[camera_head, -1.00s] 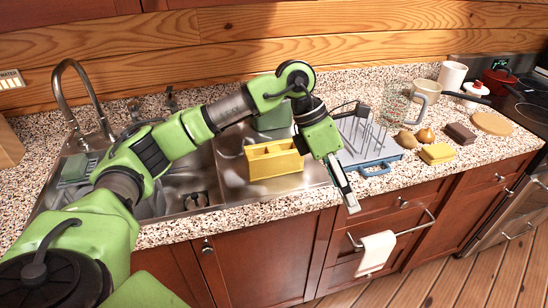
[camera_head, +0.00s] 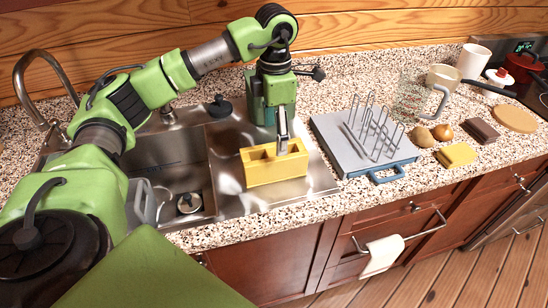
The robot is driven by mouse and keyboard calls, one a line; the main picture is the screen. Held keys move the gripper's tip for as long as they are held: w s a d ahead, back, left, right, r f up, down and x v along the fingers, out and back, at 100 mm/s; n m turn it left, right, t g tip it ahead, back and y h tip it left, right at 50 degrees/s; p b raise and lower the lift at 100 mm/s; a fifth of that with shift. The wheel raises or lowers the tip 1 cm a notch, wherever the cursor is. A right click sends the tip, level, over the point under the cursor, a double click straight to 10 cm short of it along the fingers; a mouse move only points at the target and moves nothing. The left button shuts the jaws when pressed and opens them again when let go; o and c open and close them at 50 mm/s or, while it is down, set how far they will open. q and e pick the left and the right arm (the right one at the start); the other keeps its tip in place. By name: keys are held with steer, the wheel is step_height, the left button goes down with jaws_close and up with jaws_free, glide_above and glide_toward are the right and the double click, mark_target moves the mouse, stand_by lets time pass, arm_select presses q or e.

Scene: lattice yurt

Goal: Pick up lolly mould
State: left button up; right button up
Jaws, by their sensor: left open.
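The yellow lolly mould (camera_head: 262,172), a block with open compartments in its top, stands on the steel drainer beside the sink basin. My left gripper (camera_head: 283,146) points down over the right half of the mould, with its fingers at the top opening. It is open, though the fingers overlap in this view and the gap between them does not show. I cannot tell whether they touch the mould. My right gripper is not in view.
A green container (camera_head: 260,106) stands close behind the mould, partly covered by my gripper. A grey board with a wire rack (camera_head: 345,150) lies to the right. The sink basin (camera_head: 170,175) is left. A glass mug, sponge and food items stand farther right.

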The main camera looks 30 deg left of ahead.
mark_target(274, 151)
arm_select(q)
step_height(274, 151, down, 4)
steer(key=shift+r+p, duration=0.15)
steer(key=shift+p, duration=0.15)
steer(key=shift+w+f, duration=0.1)
steer(key=shift+f, duration=0.15)
steer(key=f, duration=0.1)
steer(key=f+p, duration=0.2)
steer(key=f, duration=0.1)
steer(key=shift+a, duration=0.25)
steer(key=shift+f+p, duration=0.3)
steer(key=shift+f, duration=0.3)
steer(key=shift+c, duration=0.3)
steer(key=c, duration=1.2)
steer(key=shift+c, duration=0.3)
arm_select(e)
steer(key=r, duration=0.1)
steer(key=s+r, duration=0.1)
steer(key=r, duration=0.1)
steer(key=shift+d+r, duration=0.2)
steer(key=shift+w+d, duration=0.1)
